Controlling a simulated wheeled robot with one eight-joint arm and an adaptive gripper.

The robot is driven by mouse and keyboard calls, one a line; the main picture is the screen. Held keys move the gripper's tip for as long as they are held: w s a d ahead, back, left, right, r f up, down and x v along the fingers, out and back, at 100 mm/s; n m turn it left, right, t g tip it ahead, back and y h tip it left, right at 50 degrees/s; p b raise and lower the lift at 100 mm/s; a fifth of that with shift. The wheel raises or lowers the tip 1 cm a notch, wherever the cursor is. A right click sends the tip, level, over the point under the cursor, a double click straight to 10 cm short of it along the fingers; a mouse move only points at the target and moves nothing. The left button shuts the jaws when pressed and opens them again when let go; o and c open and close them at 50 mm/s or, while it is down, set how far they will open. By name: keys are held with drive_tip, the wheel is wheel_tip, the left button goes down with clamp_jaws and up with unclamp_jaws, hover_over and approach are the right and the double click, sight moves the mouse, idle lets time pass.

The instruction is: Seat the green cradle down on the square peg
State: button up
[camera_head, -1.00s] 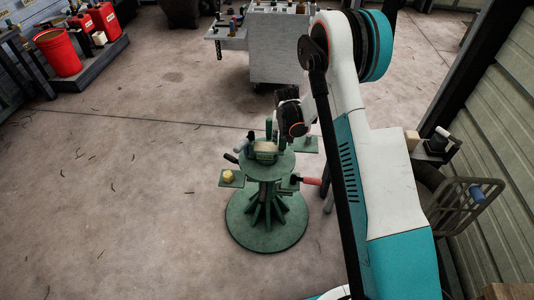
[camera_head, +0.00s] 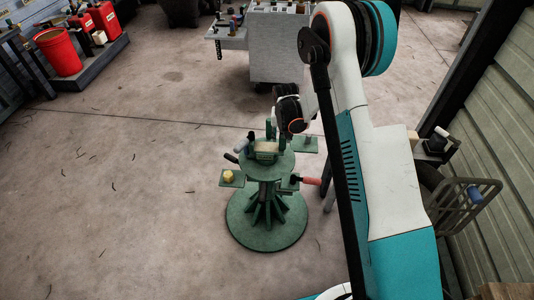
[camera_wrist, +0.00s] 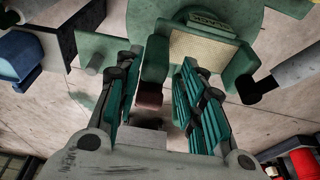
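The green cradle (camera_head: 266,147) sits at the top of the round green stand (camera_head: 266,218), with upright prongs and a beige pad. In the wrist view the cradle (camera_wrist: 203,48) shows its beige pad and a green prong with a brown end. My gripper (camera_wrist: 157,85) has its teal-padded fingers on either side of this prong, with what look like narrow gaps. In the head view my gripper (camera_head: 284,130) is at the cradle's right rear. The square peg is not visible; whether the cradle is fully down on it cannot be told.
Small side trays ring the stand, one with a yellow block (camera_head: 229,176). A red-handled tool (camera_head: 306,181) sticks out right. A grey cart (camera_head: 279,50) stands behind, a red bucket (camera_head: 59,52) far left. Floor to the left is clear.

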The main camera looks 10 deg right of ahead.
drive_tip(key=shift+p+v, duration=0.45)
drive_tip(key=shift+v, duration=0.65)
drive_tip(key=shift+o, duration=0.6)
drive_tip(key=shift+a, duration=0.15)
drive_tip(key=o, duration=0.5)
drive_tip(key=shift+c, duration=0.2)
drive_tip(key=v, duration=1.2)
